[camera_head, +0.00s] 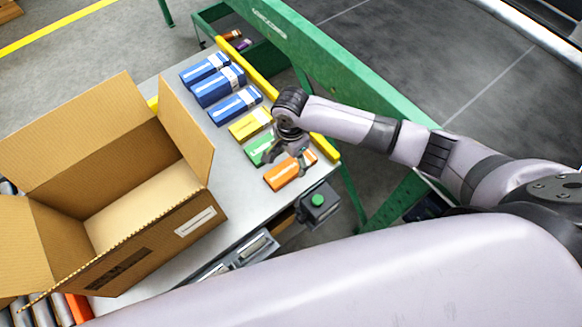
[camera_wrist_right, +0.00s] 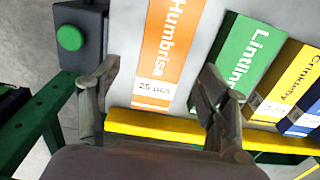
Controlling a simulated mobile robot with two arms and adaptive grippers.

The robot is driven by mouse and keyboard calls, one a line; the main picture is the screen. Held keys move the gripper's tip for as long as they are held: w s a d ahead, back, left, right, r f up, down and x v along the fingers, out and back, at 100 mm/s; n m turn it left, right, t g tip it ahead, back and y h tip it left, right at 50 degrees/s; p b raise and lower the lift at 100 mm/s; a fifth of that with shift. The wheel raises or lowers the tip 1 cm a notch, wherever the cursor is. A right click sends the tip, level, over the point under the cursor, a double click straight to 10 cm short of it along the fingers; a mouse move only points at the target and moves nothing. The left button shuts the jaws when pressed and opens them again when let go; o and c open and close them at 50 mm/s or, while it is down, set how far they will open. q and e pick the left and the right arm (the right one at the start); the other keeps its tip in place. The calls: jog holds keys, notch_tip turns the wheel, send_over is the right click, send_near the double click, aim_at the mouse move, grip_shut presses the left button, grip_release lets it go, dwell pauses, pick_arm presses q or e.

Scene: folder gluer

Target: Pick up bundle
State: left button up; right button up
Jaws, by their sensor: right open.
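Flat carton bundles lie in a row on the grey table (camera_head: 235,185). The orange bundle (camera_head: 283,175) is nearest me, followed by a green one (camera_head: 258,151), a yellow one (camera_head: 250,124) and several blue ones (camera_head: 236,106). My right gripper (camera_head: 290,155) is over the orange and green bundles. In the right wrist view my right gripper (camera_wrist_right: 158,95) is open, its fingers on either side of the orange bundle (camera_wrist_right: 168,55). One fingertip is beside the green bundle (camera_wrist_right: 243,60). I cannot tell whether the fingers touch anything. My left gripper is not in view.
An open, empty-looking cardboard box (camera_head: 150,220) stands on the left of the table. A grey box with a green button (camera_head: 317,200) sits at the table's near corner. A yellow edge (camera_head: 325,147) and a green frame (camera_head: 330,65) run along the right side.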

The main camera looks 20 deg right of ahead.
aim_at(291, 166)
notch_tip(291, 166, down, 4)
jog(key=shift+w+d+r, duration=0.1)
jog(key=shift+w, duration=0.05)
jog(key=shift+c, duration=0.5)
jog(key=c, duration=1.2)
